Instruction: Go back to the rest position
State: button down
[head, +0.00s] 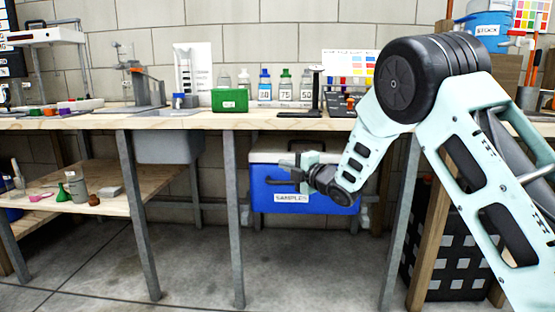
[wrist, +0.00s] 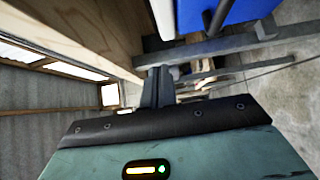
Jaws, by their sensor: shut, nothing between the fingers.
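My gripper (head: 290,167) hangs below the front edge of the workbench, in front of the blue cooler (head: 300,197) labelled SAMPLES. Its fingers point left in the head view. In the wrist view my gripper (wrist: 158,75) shows its dark fingers together, with nothing between them. The cooler's blue side (wrist: 238,10) is at the top of the wrist view. I cannot tell from the frames whether the gripper touches the cooler.
The wooden workbench (head: 200,121) runs above my gripper, carrying a green box (head: 230,100) and several bottles. A metal leg (head: 233,220) stands left of the cooler. A lower shelf (head: 120,200) holds small items at left. A black crate (head: 450,250) is at right. The floor in front is clear.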

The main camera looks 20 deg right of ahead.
jog(key=s+a+f+m+g+h+p, duration=0.15)
jog(key=s+a+m+g, duration=0.35)
jog(key=s, duration=0.7)
jog(key=s+a+f+m+g+h+p, duration=0.1)
jog(key=s+a+m+g+h+p, duration=0.15)
jog(key=s+a+m, duration=0.65)
jog(key=s+d+m+g+h+p, duration=0.1)
jog(key=s+d+g+h, duration=0.2)
jog(key=s, duration=1.2)
jog(key=s+d+m+g+h+p, duration=0.1)
jog(key=s+d+g, duration=0.35)
jog(key=s, duration=1.15)
notch_tip(320, 180, up, 37)
jog(key=a+g+p, duration=0.1)
jog(key=p, duration=3.6)
jog(key=shift+w+a, duration=0.4)
jog(key=shift+w, duration=0.05)
jog(key=shift+r, duration=0.1)
